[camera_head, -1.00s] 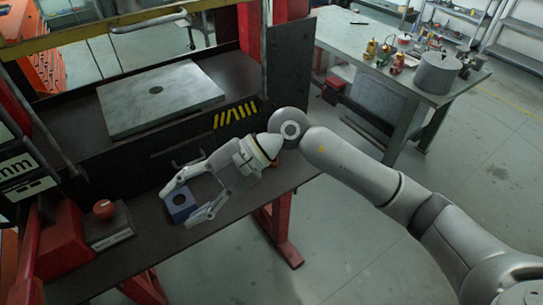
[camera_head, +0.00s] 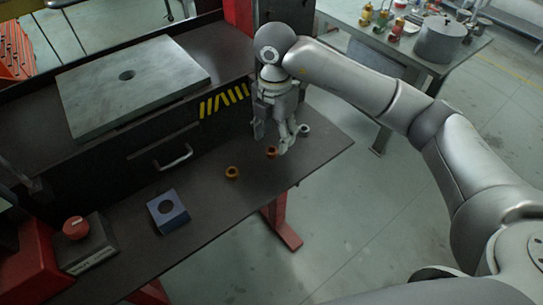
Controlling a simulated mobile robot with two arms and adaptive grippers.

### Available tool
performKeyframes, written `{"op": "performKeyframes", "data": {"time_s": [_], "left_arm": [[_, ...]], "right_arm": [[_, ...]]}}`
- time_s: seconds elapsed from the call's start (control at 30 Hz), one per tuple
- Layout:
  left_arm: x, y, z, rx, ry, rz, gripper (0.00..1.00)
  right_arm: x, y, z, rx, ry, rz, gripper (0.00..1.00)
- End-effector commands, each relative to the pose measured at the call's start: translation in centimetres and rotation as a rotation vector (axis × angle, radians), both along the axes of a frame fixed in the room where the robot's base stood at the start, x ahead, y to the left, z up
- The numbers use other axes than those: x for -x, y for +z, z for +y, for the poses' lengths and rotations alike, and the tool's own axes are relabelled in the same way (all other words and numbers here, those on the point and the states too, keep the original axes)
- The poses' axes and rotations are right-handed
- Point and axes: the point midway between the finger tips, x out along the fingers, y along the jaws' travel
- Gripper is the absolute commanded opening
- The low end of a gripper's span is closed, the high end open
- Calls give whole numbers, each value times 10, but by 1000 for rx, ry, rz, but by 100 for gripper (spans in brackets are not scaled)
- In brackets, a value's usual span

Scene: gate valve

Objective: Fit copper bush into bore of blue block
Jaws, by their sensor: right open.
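The blue block (camera_head: 174,218) lies on the dark bench shelf, with its round bore facing up and empty. Two small copper-brown bushes stand on the shelf to its right. My left gripper is out of view.
A grey ring (camera_head: 304,131) stands just right of my right gripper. A red button on a box (camera_head: 77,228) is at the left. A drawer handle (camera_head: 175,158) and a thick steel plate (camera_head: 135,85) are behind. The shelf's front right is free.

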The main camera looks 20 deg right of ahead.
Motion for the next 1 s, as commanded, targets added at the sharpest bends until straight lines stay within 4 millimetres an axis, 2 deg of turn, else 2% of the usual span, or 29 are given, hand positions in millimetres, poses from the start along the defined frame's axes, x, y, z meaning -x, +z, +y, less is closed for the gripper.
{"op": "performKeyframes", "data": {"time_s": [0.13, 0.3, 0.37, 0.5, 0.7, 1.0], "left_arm": [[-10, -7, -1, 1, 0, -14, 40], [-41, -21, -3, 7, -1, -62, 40], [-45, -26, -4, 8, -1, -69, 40], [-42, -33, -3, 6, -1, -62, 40], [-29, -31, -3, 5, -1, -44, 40], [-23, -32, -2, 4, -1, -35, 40]], "right_arm": [[-1, -11, 1, -1, 0, 0, 51], [-4, -36, 5, -2, 1, 2, 51], [-4, -46, 5, -1, 1, 2, 51], [-5, -56, 4, -2, 1, -1, 51], [-5, -54, 4, -2, 1, -1, 51], [-5, -54, 4, -2, 1, -1, 14]]}}
